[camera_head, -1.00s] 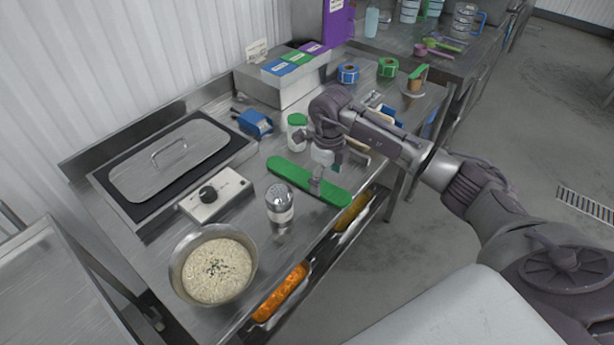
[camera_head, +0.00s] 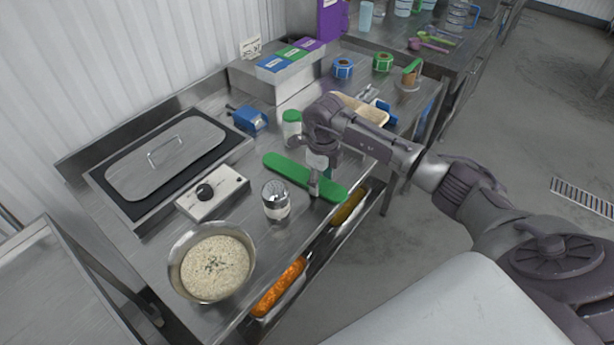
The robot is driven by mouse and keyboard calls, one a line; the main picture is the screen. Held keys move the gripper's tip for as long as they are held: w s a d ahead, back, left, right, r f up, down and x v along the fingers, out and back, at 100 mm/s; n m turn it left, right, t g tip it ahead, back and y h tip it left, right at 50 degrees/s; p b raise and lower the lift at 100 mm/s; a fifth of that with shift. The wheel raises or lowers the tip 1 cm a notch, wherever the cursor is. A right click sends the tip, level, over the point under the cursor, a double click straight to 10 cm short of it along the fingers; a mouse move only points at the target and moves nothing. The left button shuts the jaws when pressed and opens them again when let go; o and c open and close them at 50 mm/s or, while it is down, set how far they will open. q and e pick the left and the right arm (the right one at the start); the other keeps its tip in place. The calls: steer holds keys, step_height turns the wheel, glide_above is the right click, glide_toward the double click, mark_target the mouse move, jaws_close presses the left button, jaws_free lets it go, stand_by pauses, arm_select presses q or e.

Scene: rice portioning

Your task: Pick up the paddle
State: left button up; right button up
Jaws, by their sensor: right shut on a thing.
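The paddle (camera_head: 285,169) is long and green. It lies along the front part of the steel table, slanting down to the right. My right gripper (camera_head: 315,187) reaches down from above and is shut on the paddle right of its middle. The fingers look small and part of them is hidden, as is any gap between paddle and table. My left gripper is not in view.
A bowl of rice (camera_head: 215,265) stands at the front left, with a metal shaker (camera_head: 276,203) between it and the paddle. A green-lidded jar (camera_head: 292,125) stands behind the paddle. A control box (camera_head: 212,193) and lidded warmer (camera_head: 165,160) are left.

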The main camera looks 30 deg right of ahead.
steer(key=shift+r, duration=0.15)
steer(key=shift+r, duration=0.3)
steer(key=r, duration=0.1)
steer(key=r+b, duration=0.1)
steer(key=d+r+b, duration=0.1)
steer(key=shift+s+r, duration=0.25)
steer(key=shift+s, duration=0.15)
steer(key=s+d+r, duration=0.3)
steer(key=s+r, duration=0.1)
steer(key=r, duration=0.2)
steer(key=s+d+r+p, duration=0.1)
steer(key=s+d+r, duration=0.2)
steer(key=r, duration=0.3)
steer(key=shift+s+r, duration=0.35)
steer(key=shift+s, duration=0.45)
steer(key=o, duration=0.6)
steer(key=c, duration=1)
